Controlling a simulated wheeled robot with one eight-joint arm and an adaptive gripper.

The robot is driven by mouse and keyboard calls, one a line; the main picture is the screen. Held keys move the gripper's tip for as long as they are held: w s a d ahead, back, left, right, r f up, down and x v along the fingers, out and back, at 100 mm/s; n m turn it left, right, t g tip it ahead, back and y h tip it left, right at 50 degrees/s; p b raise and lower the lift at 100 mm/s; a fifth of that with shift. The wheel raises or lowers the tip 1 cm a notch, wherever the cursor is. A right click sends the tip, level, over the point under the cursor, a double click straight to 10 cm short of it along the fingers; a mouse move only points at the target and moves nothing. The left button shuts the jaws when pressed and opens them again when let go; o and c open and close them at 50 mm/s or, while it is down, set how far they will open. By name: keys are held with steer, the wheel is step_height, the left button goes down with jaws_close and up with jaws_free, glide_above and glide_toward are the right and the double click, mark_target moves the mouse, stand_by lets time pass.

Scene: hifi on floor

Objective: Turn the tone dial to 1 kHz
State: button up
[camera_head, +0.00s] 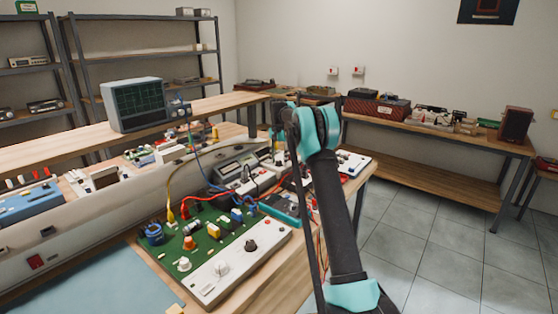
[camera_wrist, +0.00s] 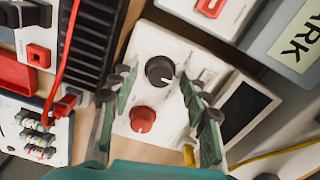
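In the wrist view a white box (camera_wrist: 178,52) carries a black dial (camera_wrist: 160,71) with a pale pointer mark and, below it, a red dial (camera_wrist: 142,119). Which one is the tone dial I cannot read. My gripper (camera_wrist: 158,88) is open, with one finger on each side of the box face. The black dial lies between the fingertips, and neither finger clearly touches it. In the head view my arm hides most of the gripper and the white box cannot be made out with certainty.
A green circuit board (camera_head: 205,236) with a white knobbed panel (camera_head: 240,266) lies at the bench's front. Cables loop over the bench, and a red wire (camera_wrist: 66,50) runs left of the box. An oscilloscope (camera_head: 137,104) stands on the raised shelf. The tiled floor (camera_head: 440,250) at right is clear.

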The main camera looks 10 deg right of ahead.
mark_target(280, 162)
steer(key=shift+r, duration=0.1)
step_height(280, 162, up, 12)
stand_by(0.5)
steer(key=shift+s, duration=0.1)
steer(key=s+d+f+n+t, duration=0.1)
steer(key=s+d+f+n, duration=0.1)
steer(key=s, duration=0.9)
steer(key=s+d+f+n+t, duration=0.1)
steer(key=s+d+f+n, duration=0.1)
steer(key=s, duration=1)
steer(key=s+f+n, duration=0.1)
steer(key=s+f, duration=0.4)
steer(key=s, duration=0.6)
steer(key=s+d+f+n+t, duration=0.1)
steer(key=s+f, duration=0.4)
steer(key=s, duration=0.5)
steer(key=s+f+t, duration=0.1)
steer(key=s+f, duration=0.4)
steer(key=s, duration=0.6)
steer(key=shift+s+d+f+n, duration=0.15)
steer(key=shift+s+f+n, duration=0.15)
steer(key=shift+f+n, duration=0.1)
